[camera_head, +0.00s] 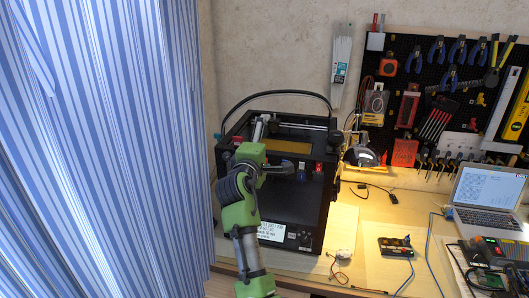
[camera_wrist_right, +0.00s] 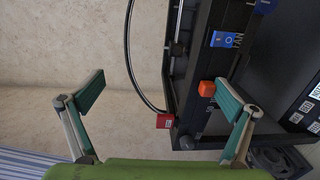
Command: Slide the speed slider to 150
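A black 3D printer (camera_head: 232,150) stands on the workbench, with coloured sliders or knobs on its frame. In the right wrist view a red block (camera_wrist_right: 165,121), an orange block (camera_wrist_right: 206,88) and a blue block (camera_wrist_right: 224,40) sit along the black frame; the blue one's label seems to read "FAN". I cannot tell which is the speed slider. A white display (camera_head: 271,231) on the printer's front has text too small to read surely. My right gripper (camera_head: 272,146) is at the printer's upper left, fingers spread and empty, with the red and orange blocks between them in the wrist view (camera_wrist_right: 162,92).
A blue-striped curtain (camera_head: 110,150) fills the left. A pegboard (camera_head: 410,85) with tools hangs at the back right. A lamp-like device (camera_head: 362,157), a laptop (camera_head: 485,200) and electronics with cables lie on the bench (camera_head: 375,230) right of the printer.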

